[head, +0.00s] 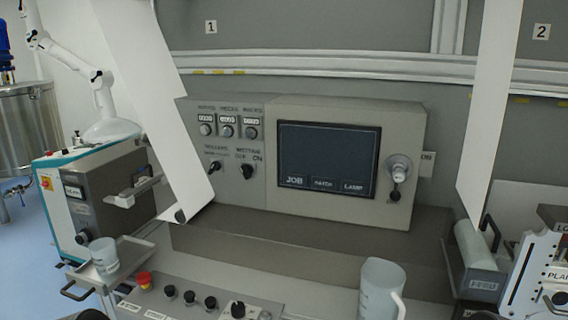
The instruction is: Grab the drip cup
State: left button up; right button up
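A small pale translucent cup (104,257) stands upright on a small grey tray (82,273) at the lower left; it looks like the drip cup, though I see no readable label on it. A larger pale jug with a handle (375,288) stands at the lower middle right, its bottom cut off by the frame edge. Neither of my grippers can be made out in the head view, and nothing is seen touching the cup.
A control panel (120,300) with a red button (145,280) and black knobs lies right of the cup. A console with a screen (328,160) stands behind. White web sheets (150,90) hang at left and right (489,90). A machine with a white arm (85,200) stands at left.

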aim_at(104, 253)
jog(key=u, duration=1.3)
